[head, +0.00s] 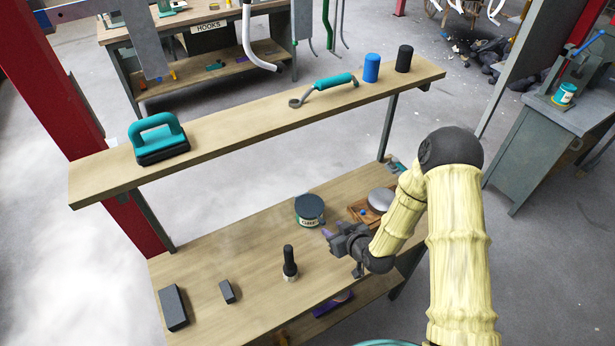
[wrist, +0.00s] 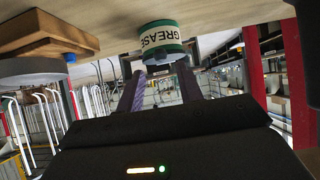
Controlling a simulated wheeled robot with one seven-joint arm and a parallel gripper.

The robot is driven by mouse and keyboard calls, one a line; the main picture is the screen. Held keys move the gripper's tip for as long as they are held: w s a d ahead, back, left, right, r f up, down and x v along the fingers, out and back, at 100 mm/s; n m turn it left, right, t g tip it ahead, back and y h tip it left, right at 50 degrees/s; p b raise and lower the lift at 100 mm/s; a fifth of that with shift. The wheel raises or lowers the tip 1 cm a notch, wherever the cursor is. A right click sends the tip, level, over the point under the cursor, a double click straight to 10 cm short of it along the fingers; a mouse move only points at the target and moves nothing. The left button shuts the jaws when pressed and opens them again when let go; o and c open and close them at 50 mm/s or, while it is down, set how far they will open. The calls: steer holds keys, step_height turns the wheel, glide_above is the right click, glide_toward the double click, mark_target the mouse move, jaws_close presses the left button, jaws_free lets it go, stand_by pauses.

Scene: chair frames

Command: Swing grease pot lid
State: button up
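My gripper (head: 330,234) is just in front and right of the pot, low over the bench. In the wrist view its two purple fingers (wrist: 162,88) are apart with nothing between them, pointing toward the pot. Whether either finger touches the pot or lid cannot be told.
A wooden tray (head: 358,213) with a grey round disc (head: 381,199) is close right of the pot. A black-handled tool (head: 289,263) stands in front left. Two dark blocks (head: 173,308) lie farther left. An upper shelf (head: 240,130) runs behind and above. Bench left of the pot is clear.

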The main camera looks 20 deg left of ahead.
mark_target(324, 223)
steer(key=b+x, duration=0.1)
steer(key=x, duration=0.5)
steer(key=shift+a+f+b, duration=0.15)
steer(key=shift+a+b, duration=0.05)
steer(key=shift+b, duration=0.1)
steer(key=shift+w+d, duration=0.1)
steer(key=c, duration=0.6)
steer(key=shift+c, duration=0.2)
steer(key=shift+r+p, duration=0.65)
steer(key=shift+r, duration=0.55)
steer(key=shift+w+a+r+p, duration=0.1)
steer(key=shift+a+r+p, duration=0.1)
steer(key=shift+r, duration=0.25)
steer(key=shift+w+a+r+p, duration=0.1)
steer(key=shift+a+r+p, duration=0.05)
steer(key=shift+r, duration=0.35)
